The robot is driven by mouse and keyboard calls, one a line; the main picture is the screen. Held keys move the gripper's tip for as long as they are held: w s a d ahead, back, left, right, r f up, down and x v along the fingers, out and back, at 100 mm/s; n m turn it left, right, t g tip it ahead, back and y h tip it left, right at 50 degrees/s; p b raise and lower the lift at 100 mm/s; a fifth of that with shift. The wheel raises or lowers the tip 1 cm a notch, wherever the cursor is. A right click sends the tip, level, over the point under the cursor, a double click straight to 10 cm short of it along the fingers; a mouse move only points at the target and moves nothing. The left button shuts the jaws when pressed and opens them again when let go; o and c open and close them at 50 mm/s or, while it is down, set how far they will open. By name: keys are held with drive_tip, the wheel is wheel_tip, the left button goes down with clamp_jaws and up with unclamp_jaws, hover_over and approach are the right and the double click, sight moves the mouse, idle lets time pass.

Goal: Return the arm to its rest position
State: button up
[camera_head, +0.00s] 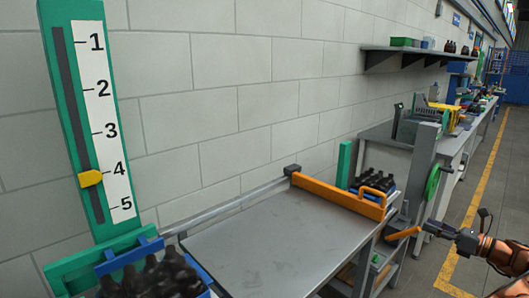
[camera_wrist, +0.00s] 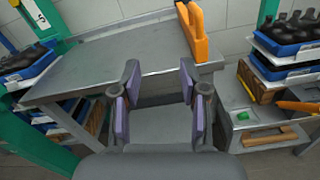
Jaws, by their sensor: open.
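My gripper (camera_wrist: 158,95) is open and empty in the wrist view, its two purple-padded fingers spread apart. It points toward the front edge of a grey metal table (camera_wrist: 95,68), with nothing between the fingers. In the head view my arm and gripper (camera_head: 432,228) show at the lower right, to the right of the table (camera_head: 260,240) and apart from it. The arm is partly cut off by the picture's right edge.
An orange bar with a handle (camera_head: 335,194) lies along the table's right side. A crate of dark bottles (camera_head: 375,183) stands behind it. More bottles (camera_head: 155,278) sit at lower left beside a green scale post (camera_head: 75,120). Open floor (camera_head: 480,180) lies right.

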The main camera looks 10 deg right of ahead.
drive_tip(key=w+a+r+n+g+y, duration=0.1)
drive_tip(key=a+r+n+g, duration=0.15)
drive_tip(key=a, duration=0.65)
drive_tip(key=a+r+n+g+y, duration=0.2)
drive_tip(key=a+r+n, duration=0.15)
drive_tip(key=a, duration=0.45)
drive_tip(key=w+a+r+n+g+y, duration=0.1)
drive_tip(key=a+r+n+g, duration=0.15)
drive_tip(key=a, duration=0.65)
drive_tip(key=s+a+n+g+h, duration=0.1)
drive_tip(key=s+a+n+g, duration=0.3)
drive_tip(key=a, duration=0.5)
drive_tip(key=s+a+n+g+h, duration=0.1)
drive_tip(key=s+a+n+g, duration=0.1)
drive_tip(key=s+a+n, duration=0.5)
drive_tip(key=s+a+f+n+g+h, duration=0.2)
drive_tip(key=s+a+h, duration=0.15)
drive_tip(key=s, duration=0.45)
drive_tip(key=s+a+f+n+g+h, duration=0.25)
drive_tip(key=s+a, duration=0.25)
drive_tip(key=s, duration=0.3)
drive_tip(key=s+d+f+n+h, duration=0.3)
drive_tip(key=s+d, duration=0.1)
drive_tip(key=s, duration=0.3)
drive_tip(key=s+d+f+n+t+h, duration=0.1)
drive_tip(key=s+d+f+n+h, duration=0.1)
drive_tip(key=s, duration=0.6)
drive_tip(key=shift+s+d+f+n+h, duration=0.15)
drive_tip(key=shift+d+f+n+h, duration=0.25)
drive_tip(key=shift+d+n+h, duration=0.6)
